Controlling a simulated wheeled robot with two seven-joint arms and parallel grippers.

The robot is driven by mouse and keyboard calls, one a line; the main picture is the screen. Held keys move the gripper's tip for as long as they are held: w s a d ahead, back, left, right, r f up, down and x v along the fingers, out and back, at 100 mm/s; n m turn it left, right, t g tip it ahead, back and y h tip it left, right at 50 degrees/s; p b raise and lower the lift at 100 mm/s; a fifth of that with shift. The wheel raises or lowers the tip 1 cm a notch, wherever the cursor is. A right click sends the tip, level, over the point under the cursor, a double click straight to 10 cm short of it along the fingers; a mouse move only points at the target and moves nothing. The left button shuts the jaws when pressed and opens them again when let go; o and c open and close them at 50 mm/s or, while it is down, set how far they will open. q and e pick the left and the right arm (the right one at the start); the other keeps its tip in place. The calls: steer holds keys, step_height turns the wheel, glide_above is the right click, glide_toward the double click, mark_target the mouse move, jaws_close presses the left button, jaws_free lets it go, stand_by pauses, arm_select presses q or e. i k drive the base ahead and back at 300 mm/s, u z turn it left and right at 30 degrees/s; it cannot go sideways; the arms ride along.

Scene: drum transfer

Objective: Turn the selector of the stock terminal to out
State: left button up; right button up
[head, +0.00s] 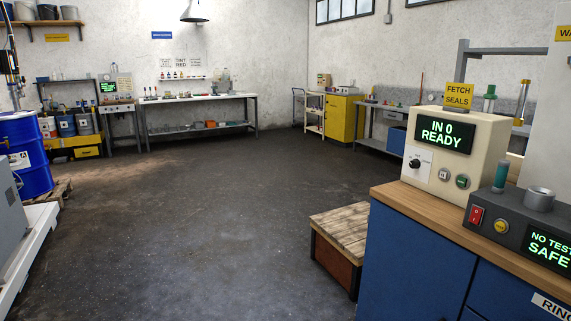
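The stock terminal appears to be the cream box (473,139) on the wooden top of the blue cabinet at the right. Its screen (444,134) reads "IN 0 READY" in green. Its selector (414,164) is a dark round knob on a white plate at the left of the front face; the pointer's direction is too small to tell. Two small buttons, one pale (444,174) and one green (462,181), sit to the right of the knob. A yellow "FETCH SEALS" sign (459,95) stands on top. Neither of my grippers is in view.
A dark tester (516,222) reading "NO TEST SAFE" stands right of the terminal on the blue cabinet (405,262). A wooden-topped crate (342,230) sits left of the cabinet. A blue drum (27,150) stands at far left. The middle floor is clear.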

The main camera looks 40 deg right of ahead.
mark_target(416, 163)
steer(key=u, duration=0.15)
steer(key=i, duration=2.35)
steer(key=z, duration=1.05)
steer(key=i, duration=1.15)
steer(key=z, duration=1.3)
